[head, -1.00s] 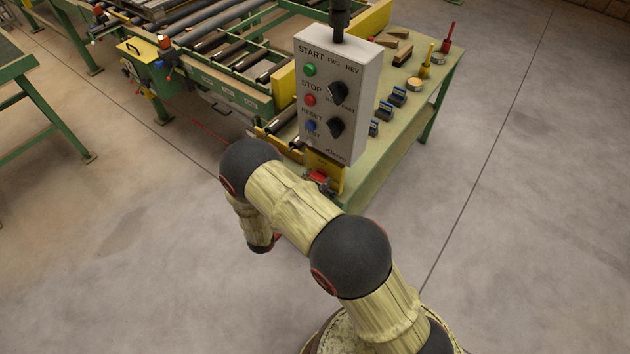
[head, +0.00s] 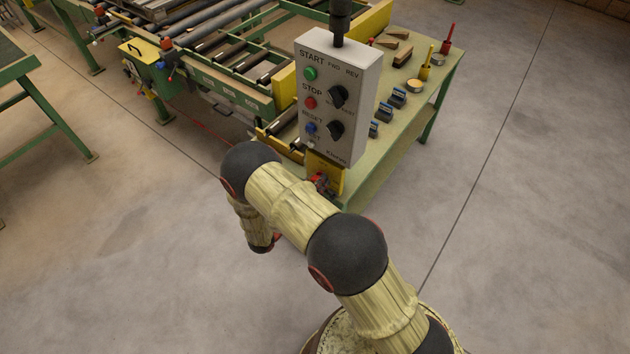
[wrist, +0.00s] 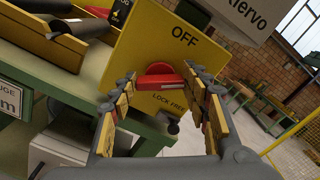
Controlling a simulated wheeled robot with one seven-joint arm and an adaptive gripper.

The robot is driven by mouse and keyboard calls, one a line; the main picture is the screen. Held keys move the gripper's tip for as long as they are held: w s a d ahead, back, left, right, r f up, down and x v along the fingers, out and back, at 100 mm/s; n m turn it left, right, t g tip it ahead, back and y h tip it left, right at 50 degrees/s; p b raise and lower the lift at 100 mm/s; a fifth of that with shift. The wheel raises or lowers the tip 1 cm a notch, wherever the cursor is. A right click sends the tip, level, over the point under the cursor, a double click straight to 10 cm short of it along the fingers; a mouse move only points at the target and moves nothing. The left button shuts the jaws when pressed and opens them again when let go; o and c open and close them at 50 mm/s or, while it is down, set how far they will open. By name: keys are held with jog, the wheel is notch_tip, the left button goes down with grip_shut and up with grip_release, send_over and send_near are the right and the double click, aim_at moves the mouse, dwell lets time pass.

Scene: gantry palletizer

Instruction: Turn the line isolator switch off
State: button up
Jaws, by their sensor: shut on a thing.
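The line isolator switch has a yellow plate (wrist: 150,45) with OFF printed above and LOCK FREE below its red handle (wrist: 158,82). In the wrist view the handle lies about level, across the gap between my fingers. My gripper (wrist: 160,84) is shut on the handle, one finger at each end. In the head view the yellow plate (head: 328,172) shows below the grey control box, with a small red part (head: 321,182) on it. My gripper is mostly hidden behind my arm there.
The grey control box (head: 337,95) with buttons and knobs hangs just above the switch. A green table (head: 425,95) behind it holds blocks and tools. A roller conveyor (head: 215,45) stands at the back left. Open floor (head: 530,200) lies to the right.

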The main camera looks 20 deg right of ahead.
jog(key=n+p, duration=0.1)
jog(key=n, duration=0.4)
jog(key=shift+w+n, duration=0.1)
jog(key=shift+n, duration=0.2)
jog(key=n+p, duration=0.1)
jog(key=n, duration=0.4)
jog(key=shift+a+f+n, duration=0.1)
jog(key=shift+f+n, duration=0.05)
jog(key=shift+n, duration=0.15)
jog(key=o, duration=1.2)
jog(key=shift+c, duration=0.2)
jog(key=shift+f, duration=0.1)
jog(key=v, duration=1.2)
